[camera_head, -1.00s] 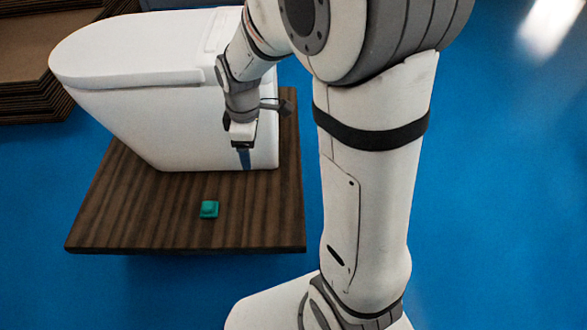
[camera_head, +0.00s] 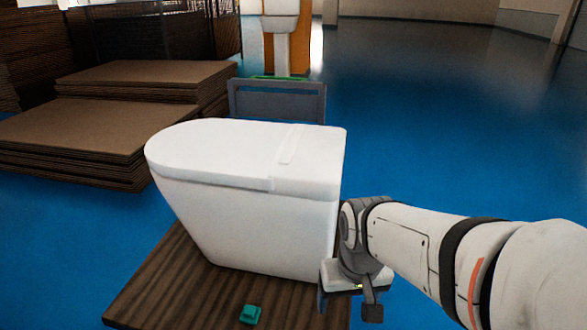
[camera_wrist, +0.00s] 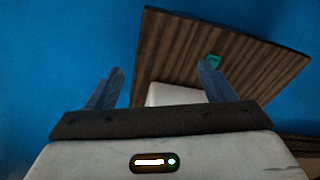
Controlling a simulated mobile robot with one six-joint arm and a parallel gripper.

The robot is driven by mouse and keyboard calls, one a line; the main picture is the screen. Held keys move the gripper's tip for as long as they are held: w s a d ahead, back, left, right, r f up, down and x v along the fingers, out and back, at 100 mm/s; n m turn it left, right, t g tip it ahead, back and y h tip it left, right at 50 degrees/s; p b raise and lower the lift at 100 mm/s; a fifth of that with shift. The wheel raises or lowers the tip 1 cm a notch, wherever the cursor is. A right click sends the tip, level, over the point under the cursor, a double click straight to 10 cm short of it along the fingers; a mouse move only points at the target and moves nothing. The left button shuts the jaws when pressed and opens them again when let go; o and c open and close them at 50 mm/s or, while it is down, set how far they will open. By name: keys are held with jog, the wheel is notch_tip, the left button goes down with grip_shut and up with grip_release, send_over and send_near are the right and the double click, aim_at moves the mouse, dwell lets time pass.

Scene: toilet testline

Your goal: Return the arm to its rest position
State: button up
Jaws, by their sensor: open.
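My gripper (camera_wrist: 158,88) is open and empty in the wrist view, its two dark fingers spread apart. In the head view my gripper (camera_head: 335,303) is beside the right end of the white toilet (camera_head: 260,215), low near the board's right side. The toilet stands with its lid closed on a brown wooden board (camera_head: 165,292). The toilet's white edge also shows between the fingers in the wrist view (camera_wrist: 178,95). A small green block (camera_head: 250,314) lies on the board in front of the toilet; it also shows in the wrist view (camera_wrist: 214,61).
Stacks of brown boards (camera_head: 90,130) lie at the left. A grey frame (camera_head: 277,102) stands behind the toilet, with another white fixture (camera_head: 282,30) on an orange panel farther back. The blue floor (camera_head: 440,120) at the right is clear.

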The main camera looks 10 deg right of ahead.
notch_tip(320, 180, up, 31)
jog(key=t+p, duration=0.1)
jog(key=p, duration=2.6)
jog(key=shift+s+r, duration=0.2)
jog(key=shift+s, duration=0.2)
jog(key=shift+c, duration=0.3)
